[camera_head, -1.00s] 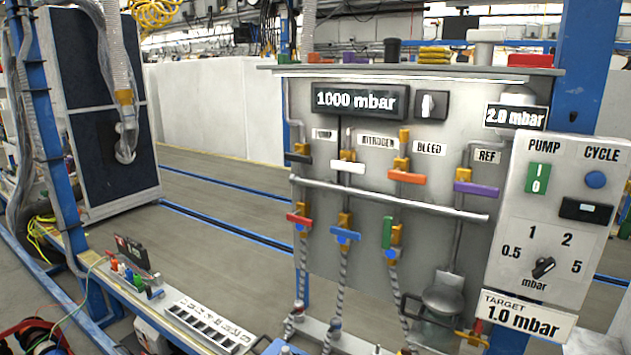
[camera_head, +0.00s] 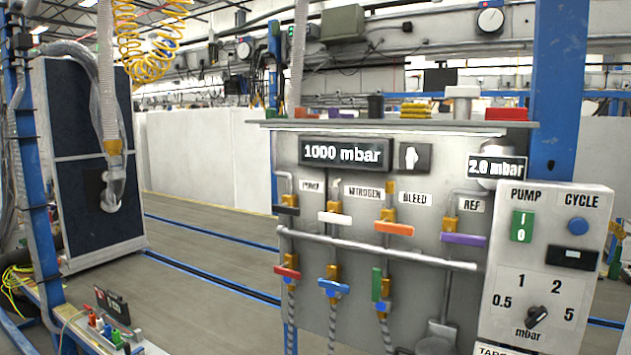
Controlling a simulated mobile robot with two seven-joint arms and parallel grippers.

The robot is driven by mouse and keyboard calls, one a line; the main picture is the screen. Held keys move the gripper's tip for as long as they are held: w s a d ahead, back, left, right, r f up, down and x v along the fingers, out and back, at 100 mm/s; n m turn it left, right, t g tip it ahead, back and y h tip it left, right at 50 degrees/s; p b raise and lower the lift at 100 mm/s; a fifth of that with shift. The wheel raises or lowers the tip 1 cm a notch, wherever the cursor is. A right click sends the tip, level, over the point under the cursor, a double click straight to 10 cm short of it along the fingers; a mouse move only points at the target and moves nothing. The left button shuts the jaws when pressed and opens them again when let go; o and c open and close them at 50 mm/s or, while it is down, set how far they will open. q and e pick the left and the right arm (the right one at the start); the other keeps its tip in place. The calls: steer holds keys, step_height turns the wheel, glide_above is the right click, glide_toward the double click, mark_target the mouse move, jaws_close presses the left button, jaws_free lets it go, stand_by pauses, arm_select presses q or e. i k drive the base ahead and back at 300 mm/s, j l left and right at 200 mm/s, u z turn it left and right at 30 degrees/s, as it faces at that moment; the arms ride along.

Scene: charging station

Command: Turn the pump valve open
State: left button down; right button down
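The pump valve is the leftmost in the upper row, under the PUMP label (camera_head: 311,186). Its black handle (camera_head: 287,210) lies horizontal across a brass body (camera_head: 290,199) on the grey panel. The display (camera_head: 346,152) above reads 1000 mbar. Neither of my grippers shows in the head view.
Beside it are the white nitrogen handle (camera_head: 335,218), orange bleed handle (camera_head: 394,228) and purple ref handle (camera_head: 463,239). Below are red (camera_head: 287,272), blue (camera_head: 333,286) and green (camera_head: 377,284) handles. A control box (camera_head: 545,265) stands at right.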

mark_target(282, 208)
steer(key=i+j, duration=0.3)
steer(key=j, duration=0.15)
steer(key=i+j, duration=0.25)
steer(key=j, duration=0.2)
steer(key=i+j, duration=0.3)
steer(key=j, duration=0.15)
